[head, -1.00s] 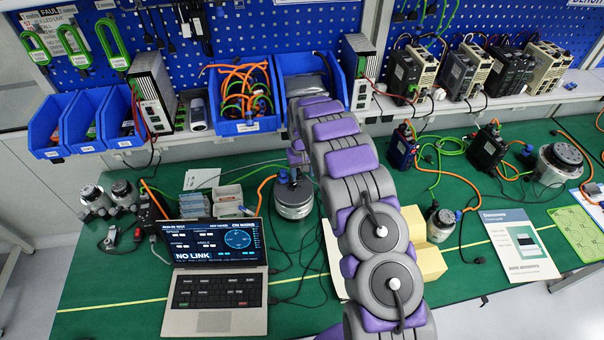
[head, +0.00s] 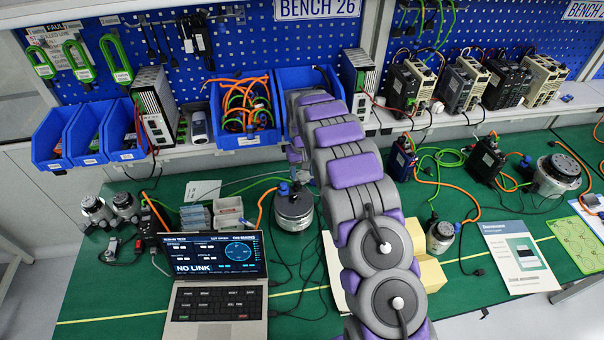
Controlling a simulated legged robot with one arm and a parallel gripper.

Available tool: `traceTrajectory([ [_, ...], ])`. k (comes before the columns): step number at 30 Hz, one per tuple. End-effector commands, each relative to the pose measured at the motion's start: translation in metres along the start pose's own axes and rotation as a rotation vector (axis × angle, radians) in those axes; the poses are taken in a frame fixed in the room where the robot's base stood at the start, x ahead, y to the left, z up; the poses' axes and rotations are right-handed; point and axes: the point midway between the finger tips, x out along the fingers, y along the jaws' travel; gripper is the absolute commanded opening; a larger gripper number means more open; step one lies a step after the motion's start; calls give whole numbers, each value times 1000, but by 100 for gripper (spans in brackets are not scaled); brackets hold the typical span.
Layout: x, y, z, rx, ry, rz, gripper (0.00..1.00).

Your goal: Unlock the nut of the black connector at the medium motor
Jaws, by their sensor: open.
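A round silver motor with a dark top (head: 294,208), mid-sized among the motors here, stands on the green mat just left of my arm. A blue connector (head: 283,189) shows at its upper left side, with an orange cable by it. I cannot make out a black connector or its nut on this motor; my arm covers part of its right side. My grey and purple arm reaches from the bottom of the view to the back bins and bends down there. The fingers of my gripper are hidden behind the arm links.
An open laptop (head: 216,300) reading "NO LINK" stands left of my arm. Small motors (head: 97,211) sit at far left, another (head: 440,234) right of the arm, and a large one (head: 558,174) at far right. Blue bins (head: 245,140) and drives (head: 410,86) line the shelf.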

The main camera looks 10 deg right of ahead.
Motion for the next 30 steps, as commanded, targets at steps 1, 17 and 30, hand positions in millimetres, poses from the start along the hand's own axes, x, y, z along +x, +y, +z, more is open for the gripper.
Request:
traceTrajectory([
  [1,-4,0,0,0,1,0,57],
  [17,-39,0,0,0,1,0,57],
  [30,-66,0,-1,0,2,0,57],
])
